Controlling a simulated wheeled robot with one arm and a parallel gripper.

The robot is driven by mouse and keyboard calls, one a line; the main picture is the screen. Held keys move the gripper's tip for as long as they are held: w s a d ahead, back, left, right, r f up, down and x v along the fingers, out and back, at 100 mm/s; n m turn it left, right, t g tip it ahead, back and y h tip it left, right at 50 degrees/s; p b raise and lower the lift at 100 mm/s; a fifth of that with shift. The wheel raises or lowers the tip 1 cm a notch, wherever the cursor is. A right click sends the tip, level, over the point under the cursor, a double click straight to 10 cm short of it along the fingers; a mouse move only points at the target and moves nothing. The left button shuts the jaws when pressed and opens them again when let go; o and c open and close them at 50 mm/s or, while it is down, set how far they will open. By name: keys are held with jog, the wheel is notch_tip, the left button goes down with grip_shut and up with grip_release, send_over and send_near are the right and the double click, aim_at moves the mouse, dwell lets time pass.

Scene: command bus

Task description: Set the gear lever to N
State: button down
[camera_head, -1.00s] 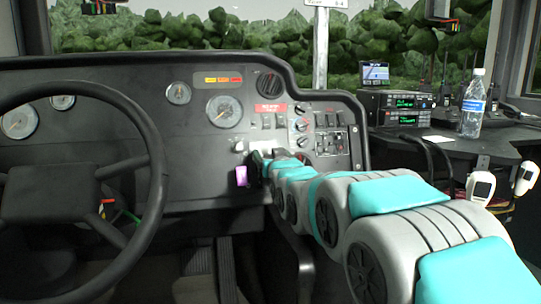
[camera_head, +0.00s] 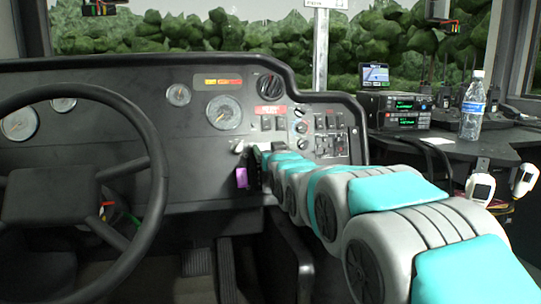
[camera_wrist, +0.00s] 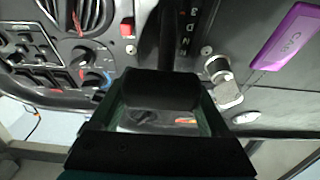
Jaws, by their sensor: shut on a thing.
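The gear lever shows in the wrist view as a black knob (camera_wrist: 160,90) on a dark stem at the top centre. A black gate strip with pale letters (camera_wrist: 187,35) runs beside the stem; N and D are partly legible. Which letter the lever stands at, I cannot tell. My gripper (camera_wrist: 160,112) is shut on the knob, with a finger at each side of it. In the head view my gripper (camera_head: 261,166) is at the dashboard, right of the steering wheel, and the lever is largely hidden by it and my arm.
A purple tag (camera_wrist: 285,36) lies close beside the gate; it also shows in the head view (camera_head: 241,178). A red switch (camera_wrist: 127,27) and several dials are near. The steering wheel (camera_head: 158,190) stands at left. A bottle (camera_head: 473,108) and radio (camera_head: 398,110) stand right.

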jog(key=r, duration=0.1)
jog(key=w+r, duration=0.1)
jog(key=r, duration=0.1)
jog(key=shift+a, duration=0.2)
grip_release()
jog(key=v, duration=0.7)
jog(key=shift+s+p, duration=0.4)
jog(key=shift+d, duration=0.15)
